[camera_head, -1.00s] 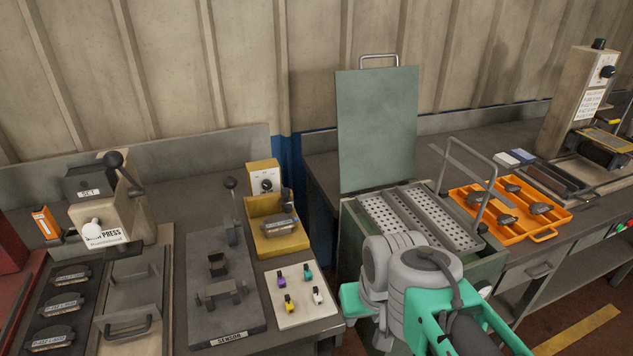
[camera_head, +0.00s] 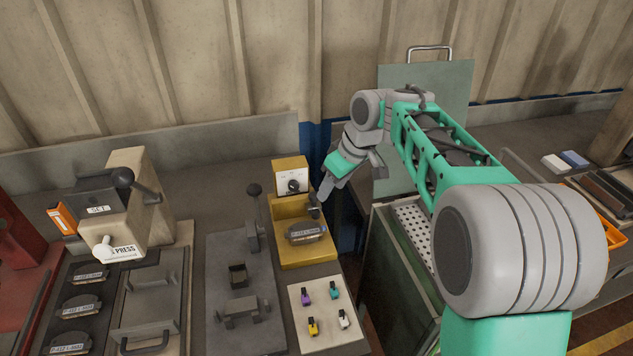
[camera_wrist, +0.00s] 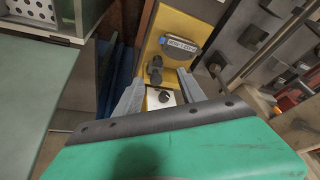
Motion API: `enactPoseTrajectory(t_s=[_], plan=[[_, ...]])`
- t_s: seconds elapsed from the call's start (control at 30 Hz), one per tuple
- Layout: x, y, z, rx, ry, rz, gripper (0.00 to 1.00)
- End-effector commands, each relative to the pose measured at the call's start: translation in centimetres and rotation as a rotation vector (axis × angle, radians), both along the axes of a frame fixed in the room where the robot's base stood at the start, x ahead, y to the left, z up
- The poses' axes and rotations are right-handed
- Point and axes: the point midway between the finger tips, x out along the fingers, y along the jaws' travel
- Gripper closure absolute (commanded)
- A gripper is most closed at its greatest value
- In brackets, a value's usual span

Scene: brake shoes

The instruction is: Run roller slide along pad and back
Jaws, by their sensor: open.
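A brake pad (camera_head: 306,232) with a white label lies in a yellow fixture (camera_head: 305,258). It also shows in the wrist view (camera_wrist: 181,46). A small dark roller slide (camera_head: 314,206) stands at the pad's back edge; in the wrist view the roller slide (camera_wrist: 155,70) is just beyond my fingertips. My gripper (camera_head: 326,196) is above and behind the slide, pointing down. In the wrist view my gripper (camera_wrist: 161,80) has its fingers apart with nothing held between them. I cannot tell whether a finger touches the slide.
A yellow dial box (camera_head: 290,174) stands behind the fixture, close to my gripper. A grey sensor plate (camera_head: 225,325) with an upright lever lies left, and a white board (camera_head: 329,322) with coloured clips lies in front. A gap separates this bench from the green bin (camera_head: 400,285).

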Motion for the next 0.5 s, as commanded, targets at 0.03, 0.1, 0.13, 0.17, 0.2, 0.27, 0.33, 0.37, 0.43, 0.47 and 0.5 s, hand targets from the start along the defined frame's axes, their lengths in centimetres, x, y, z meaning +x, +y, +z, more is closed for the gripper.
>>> enactPoseTrajectory(t_s=[0.03, 0.1, 0.13, 0.17, 0.2, 0.27, 0.33, 0.37, 0.43, 0.47, 0.5], plan=[[1.9, 0.4, 0.1, 0.004, -0.006, 0.068, 0.53], [3.6, 0.9, -0.2, 0.007, -0.020, 0.147, 0.53], [4.1, 1.1, -0.3, 0.008, -0.025, 0.171, 0.53], [4.5, 1.2, -0.4, 0.008, -0.031, 0.190, 0.53], [4.8, 1.4, -0.6, 0.009, -0.034, 0.207, 0.53], [5.1, 1.6, -1.1, 0.009, -0.037, 0.220, 0.53], [5.3, 1.9, -1.9, 0.011, -0.037, 0.221, 0.53], [5.4, 2.1, -2.4, 0.010, -0.036, 0.219, 0.53], [5.6, 2.5, -3.7, 0.010, -0.035, 0.219, 0.53], [5.7, 2.7, -4.2, 0.010, -0.035, 0.219, 0.53], [5.9, 2.9, -4.9, 0.009, -0.037, 0.217, 0.53]])
